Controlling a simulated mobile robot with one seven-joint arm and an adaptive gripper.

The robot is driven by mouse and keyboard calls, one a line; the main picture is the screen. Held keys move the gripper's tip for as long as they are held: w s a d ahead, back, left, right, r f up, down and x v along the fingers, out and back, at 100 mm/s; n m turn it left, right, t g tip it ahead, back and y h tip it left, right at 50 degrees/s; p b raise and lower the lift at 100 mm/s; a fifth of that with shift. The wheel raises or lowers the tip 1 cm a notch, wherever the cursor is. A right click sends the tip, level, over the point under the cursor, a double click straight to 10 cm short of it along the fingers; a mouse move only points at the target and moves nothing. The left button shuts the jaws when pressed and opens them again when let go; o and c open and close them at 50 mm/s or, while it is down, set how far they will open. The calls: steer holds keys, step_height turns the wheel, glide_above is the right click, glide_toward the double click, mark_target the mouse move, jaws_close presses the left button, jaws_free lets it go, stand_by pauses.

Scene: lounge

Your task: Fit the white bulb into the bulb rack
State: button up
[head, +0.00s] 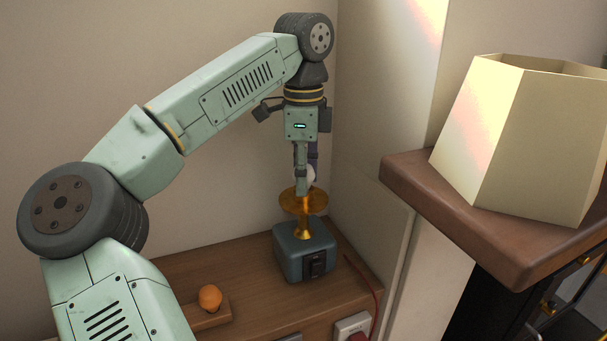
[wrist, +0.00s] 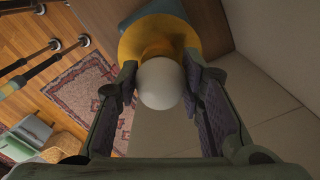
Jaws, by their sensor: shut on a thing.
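The white bulb (head: 310,174) is between the fingers of my gripper (head: 305,178), which is shut on it. In the wrist view the round white bulb (wrist: 161,83) shows between both fingers (wrist: 160,88). It is right over the gold dish (head: 302,201) of a lamp with a blue-grey base (head: 306,255). I cannot tell whether the bulb sits in the lamp's socket, as the fingers hide its lower part. A small wooden block (head: 208,318), likely the bulb rack, lies on the wooden top at the lower left, with an orange bulb (head: 210,297) on it.
The wooden top (head: 190,270) is clear between block and lamp. A wall stands close behind and to the right of the lamp. A white box with a red switch (head: 352,328) and a red cable lie at front right. A cream lampshade (head: 510,140) stands on a brown shelf (head: 470,235).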

steer(key=c, duration=0.3)
steer(key=shift+r, duration=0.2)
steer(key=shift+r+p, duration=2.1)
steer(key=shift+r, duration=0.3)
steer(key=shift+f, duration=0.1)
